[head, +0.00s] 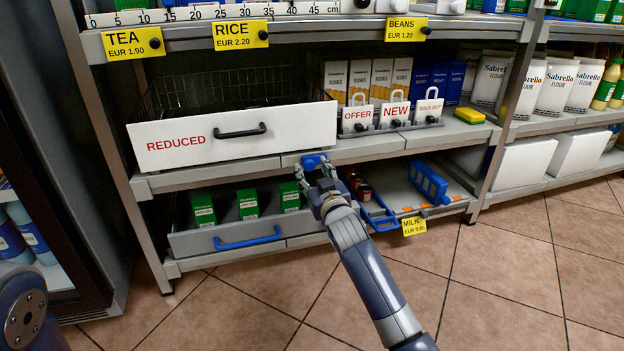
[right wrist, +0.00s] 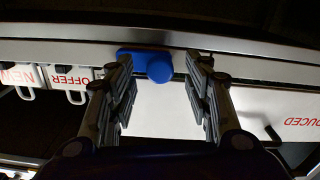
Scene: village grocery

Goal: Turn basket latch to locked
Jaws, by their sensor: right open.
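The basket latch is a blue piece with a round knob (head: 314,160) on the shelf edge, just below the right end of the white basket front (head: 190,148) marked REDUCED. In the right wrist view the blue latch (right wrist: 140,55) has a flat bar reaching left from its round knob. My right gripper (head: 319,177) is open, its two fingers to either side of the knob in the right wrist view (right wrist: 160,78). I cannot tell whether they touch it. My left gripper is out of view; only a piece of my left arm shows at the lower left.
OFFER, NEW and SOLD OUT tags (head: 395,113) stand in a rack right of the basket. Below is a drawer (head: 210,240) with green boxes and a blue handle. The tiled floor (head: 510,270) in front is clear.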

